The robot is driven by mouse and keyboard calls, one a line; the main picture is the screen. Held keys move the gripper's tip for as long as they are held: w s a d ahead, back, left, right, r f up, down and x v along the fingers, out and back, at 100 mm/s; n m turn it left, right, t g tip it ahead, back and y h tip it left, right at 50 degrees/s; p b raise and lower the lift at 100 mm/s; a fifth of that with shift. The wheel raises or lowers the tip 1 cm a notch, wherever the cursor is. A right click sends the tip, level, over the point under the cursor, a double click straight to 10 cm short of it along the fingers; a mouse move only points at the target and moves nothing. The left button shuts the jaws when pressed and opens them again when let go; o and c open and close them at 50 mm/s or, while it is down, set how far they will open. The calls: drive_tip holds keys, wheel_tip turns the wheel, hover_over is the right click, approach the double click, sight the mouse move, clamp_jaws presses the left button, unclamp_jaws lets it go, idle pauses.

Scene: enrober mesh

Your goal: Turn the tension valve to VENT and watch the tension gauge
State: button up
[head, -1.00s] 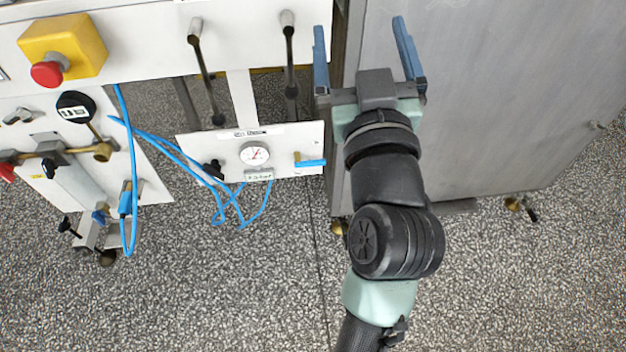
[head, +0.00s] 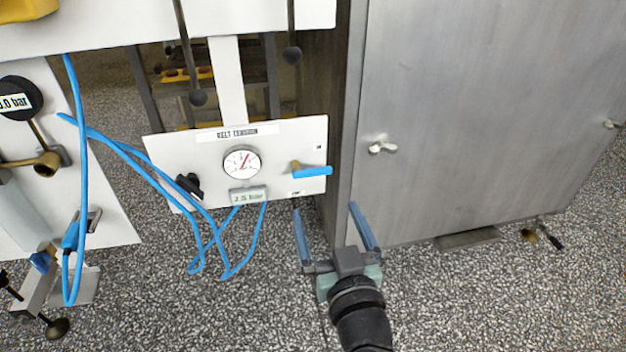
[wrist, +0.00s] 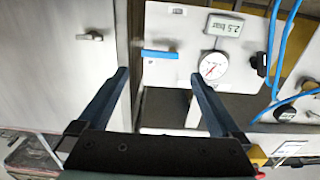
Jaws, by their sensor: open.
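The tension valve has a blue lever (head: 312,172) on a brass body, at the right of a white panel (head: 215,196) with a label strip reading roughly "BELT TENSION". The lever lies about level, pointing right. The round tension gauge (head: 241,162) has a white face and a red needle. A small display (head: 248,195) under it reads about 2.5 bar in the wrist view (wrist: 224,26). My gripper (head: 328,220) is open and empty, below and right of the panel in the head view. In the wrist view the blue lever (wrist: 160,54) lies ahead between the fingers (wrist: 158,80), apart from them.
A black knob (head: 189,186) and loose blue hoses (head: 205,235) are at the panel's left. A large grey metal cabinet (head: 450,120) with a wing latch (head: 382,147) stands close on the right. Dark levers (head: 187,60) hang above. Speckled floor lies below.

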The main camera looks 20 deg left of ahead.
sight(313, 175)
drive_tip(key=b+x, duration=0.3)
drive_tip(key=x, duration=0.7)
drive_tip(key=shift+w+a, duration=0.1)
drive_tip(key=shift+a, duration=0.05)
drive_tip(key=shift+b+x, duration=0.4)
drive_tip(key=shift+x, duration=0.35)
drive_tip(key=c, duration=1.1)
drive_tip(key=shift+o, duration=0.2)
